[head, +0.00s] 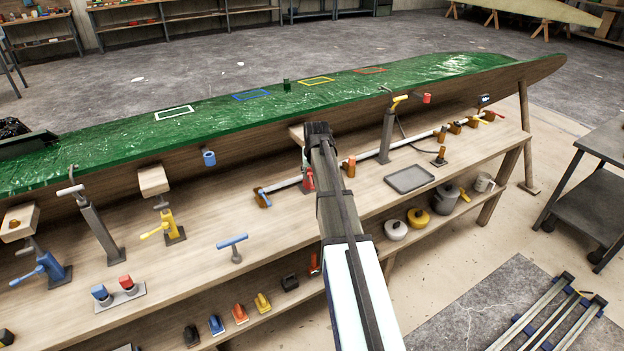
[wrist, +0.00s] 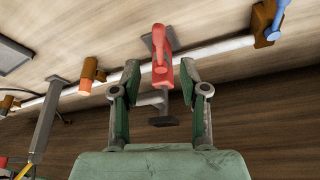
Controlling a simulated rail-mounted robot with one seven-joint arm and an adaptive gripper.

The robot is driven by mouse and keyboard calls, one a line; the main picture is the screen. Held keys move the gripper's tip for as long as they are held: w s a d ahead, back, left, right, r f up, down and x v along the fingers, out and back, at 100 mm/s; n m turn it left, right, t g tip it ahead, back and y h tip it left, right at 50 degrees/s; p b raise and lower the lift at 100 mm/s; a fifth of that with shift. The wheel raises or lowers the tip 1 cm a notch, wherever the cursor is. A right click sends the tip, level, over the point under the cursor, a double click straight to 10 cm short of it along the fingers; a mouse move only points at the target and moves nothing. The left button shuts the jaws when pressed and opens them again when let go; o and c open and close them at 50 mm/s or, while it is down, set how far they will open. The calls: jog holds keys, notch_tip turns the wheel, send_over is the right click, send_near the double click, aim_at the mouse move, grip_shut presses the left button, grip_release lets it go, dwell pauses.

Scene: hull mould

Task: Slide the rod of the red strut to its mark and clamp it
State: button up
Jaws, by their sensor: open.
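The red strut (wrist: 161,62) stands on the bench in the middle of the wrist view. It has a red body and lever, a dark base plate, and a grey rod ending in a dark pad (wrist: 162,121). In the head view a strip of the red strut (head: 308,180) shows left of my arm; the rest is hidden. My gripper (wrist: 161,73) is open, its two fingers on either side of the strut, with a gap on each side. I cannot see the mark on the rod. In the head view my gripper is hidden behind my arm.
A white pipe (wrist: 215,48) in brown brackets runs behind the strut. The green hull (head: 220,105) overhangs the bench. Yellow (head: 168,222) and blue (head: 50,268) struts stand left, and a grey post (head: 387,135) and tray (head: 409,178) right. Bare bench lies around the blue-handled tool (head: 233,243).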

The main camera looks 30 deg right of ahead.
jog(key=d+v, duration=0.1)
jog(key=v, duration=0.5)
jog(key=shift+a+r, duration=0.25)
jog(key=shift+a, duration=0.25)
